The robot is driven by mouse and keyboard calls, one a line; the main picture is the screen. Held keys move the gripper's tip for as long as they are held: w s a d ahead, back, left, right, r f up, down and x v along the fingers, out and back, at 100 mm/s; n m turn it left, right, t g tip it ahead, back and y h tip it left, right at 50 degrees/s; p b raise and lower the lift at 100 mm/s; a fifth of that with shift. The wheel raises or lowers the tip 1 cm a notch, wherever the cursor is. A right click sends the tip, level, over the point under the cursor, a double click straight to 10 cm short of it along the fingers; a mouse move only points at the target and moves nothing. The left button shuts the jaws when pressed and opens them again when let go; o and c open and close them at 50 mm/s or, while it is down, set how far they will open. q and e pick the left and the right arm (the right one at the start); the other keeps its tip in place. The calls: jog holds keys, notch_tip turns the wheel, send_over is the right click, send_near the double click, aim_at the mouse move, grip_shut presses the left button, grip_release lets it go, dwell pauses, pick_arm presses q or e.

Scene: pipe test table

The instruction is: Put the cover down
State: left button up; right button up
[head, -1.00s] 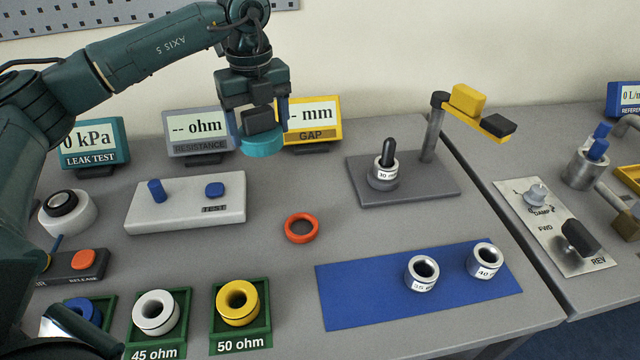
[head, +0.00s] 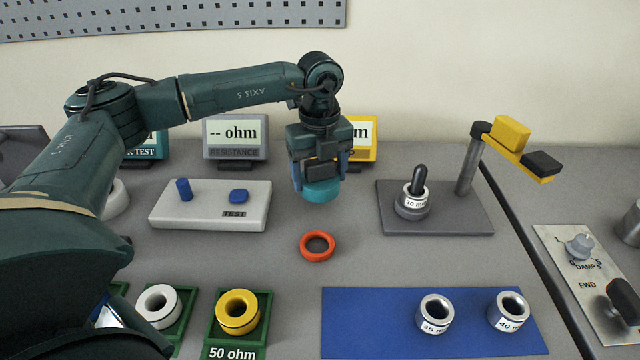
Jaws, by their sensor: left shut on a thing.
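The cover is a teal round piece with a dark grey block on top (head: 321,190). My left gripper (head: 321,182) is shut on it, with its blue fingers on either side and pointing down. The cover is behind the orange ring (head: 317,245) and right of the white test box (head: 211,205). It looks close to the table top (head: 300,285), but I cannot tell whether it touches. My right gripper is not in view.
A grey stand (head: 436,208) with a ring on a peg and a yellow arm is on the right. A blue mat (head: 380,330) with two metal rings lies in front. Green trays (head: 235,338) hold rings at the front left. The resistance display (head: 235,137) stands behind.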

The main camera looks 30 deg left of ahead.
aim_at(319, 185)
pick_arm(q)
jog(key=shift+f, duration=1.45)
jog(key=shift+f, duration=0.2)
jog(key=o, duration=1.1)
jog(key=shift+r, duration=0.1)
notch_tip(319, 185, up, 12)
jog(key=shift+r, duration=0.15)
